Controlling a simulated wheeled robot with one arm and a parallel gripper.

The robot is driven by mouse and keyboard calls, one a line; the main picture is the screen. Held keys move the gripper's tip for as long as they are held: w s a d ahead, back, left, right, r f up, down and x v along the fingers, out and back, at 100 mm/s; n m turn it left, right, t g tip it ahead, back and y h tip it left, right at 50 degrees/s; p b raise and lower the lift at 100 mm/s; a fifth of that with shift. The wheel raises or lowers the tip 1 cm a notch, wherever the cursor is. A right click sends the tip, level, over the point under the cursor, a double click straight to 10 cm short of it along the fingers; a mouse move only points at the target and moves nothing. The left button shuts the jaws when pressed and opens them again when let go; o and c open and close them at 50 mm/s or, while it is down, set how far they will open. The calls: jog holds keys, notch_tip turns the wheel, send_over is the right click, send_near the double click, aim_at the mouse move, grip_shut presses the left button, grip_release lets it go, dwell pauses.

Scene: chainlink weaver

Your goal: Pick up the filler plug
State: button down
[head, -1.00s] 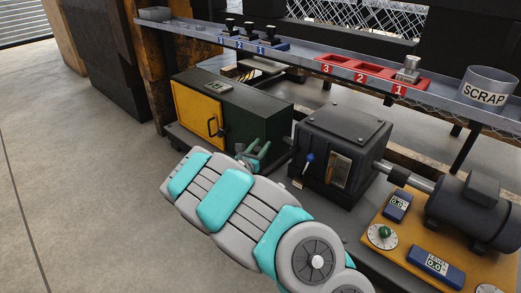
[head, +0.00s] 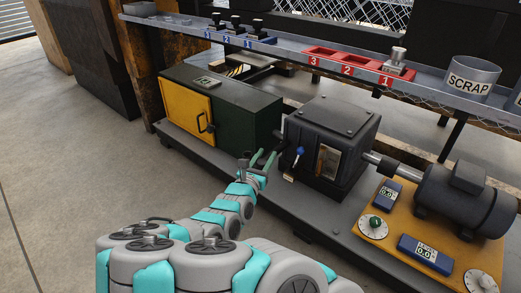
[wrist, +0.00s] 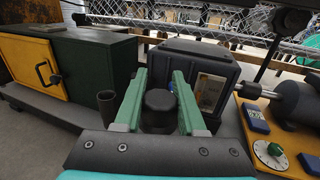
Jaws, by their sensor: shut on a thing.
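The filler plug (wrist: 160,101) is a black, round-topped piece between my gripper's fingers in the wrist view. My gripper (wrist: 161,82) has two green fingers, one on each side of the plug, and is shut on it. The plug's lower end is hidden. In the head view my gripper (head: 263,162) is in front of the gap between the green cabinet and the black gearbox; the plug is too small to make out there. A dark, upright, open-topped pipe (wrist: 105,103) stands just left of the fingers, apart from the plug.
The black gearbox (head: 331,137) with a small window stands just right of my gripper. The green cabinet (head: 247,121) with a yellow door is to the left. A motor (head: 462,199) and dials sit at right. A long shelf (head: 290,50) runs behind.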

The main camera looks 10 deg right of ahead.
jog(key=shift+s+d+r+p, duration=0.1)
jog(key=shift+s+p, duration=0.25)
jog(key=shift+p, duration=0.75)
jog(key=shift+s+a+r+p, duration=0.15)
jog(key=shift+s+p, duration=0.2)
jog(key=shift+p, duration=0.7)
jog(key=shift+s+d+r+p, duration=0.15)
jog(key=shift+s+p, duration=0.2)
jog(key=shift+p, duration=0.75)
